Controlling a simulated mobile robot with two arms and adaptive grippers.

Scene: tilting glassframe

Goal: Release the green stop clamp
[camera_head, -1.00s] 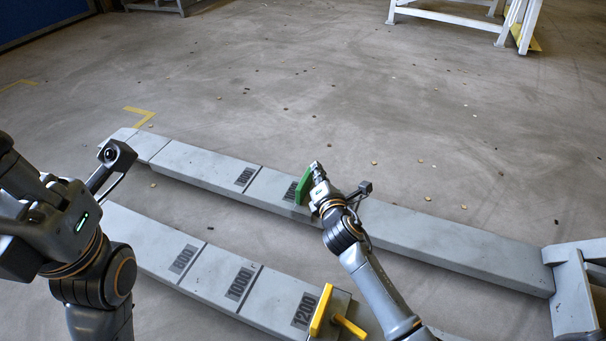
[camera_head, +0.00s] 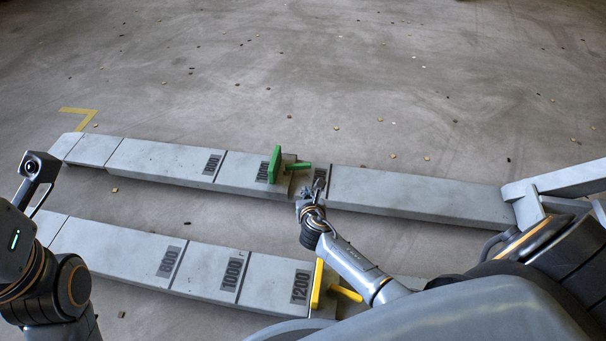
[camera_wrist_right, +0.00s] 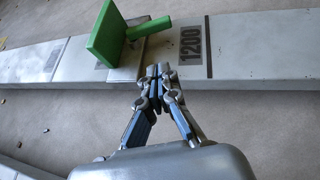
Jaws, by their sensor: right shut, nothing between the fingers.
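The green stop clamp (camera_head: 275,165) sits on the far grey beam (camera_head: 420,195), with its plate upright at the 1000 mark and its handle pointing right. In the right wrist view the clamp (camera_wrist_right: 104,34) is at the upper left, with its handle reaching toward the 1200 mark. My right gripper (camera_head: 317,185) is at the beam near the 1200 mark, to the right of the clamp and apart from it. In the right wrist view the fingers (camera_wrist_right: 158,70) are together and empty, just below the handle. My left gripper is not visible; only part of the left arm shows at the left edge.
The near grey beam (camera_head: 205,268) carries 800, 1000 and 1200 marks and a yellow clamp (camera_head: 318,284) at its right end. A grey frame (camera_head: 560,180) stands at the far beam's right end. Small debris is scattered over the open floor beyond.

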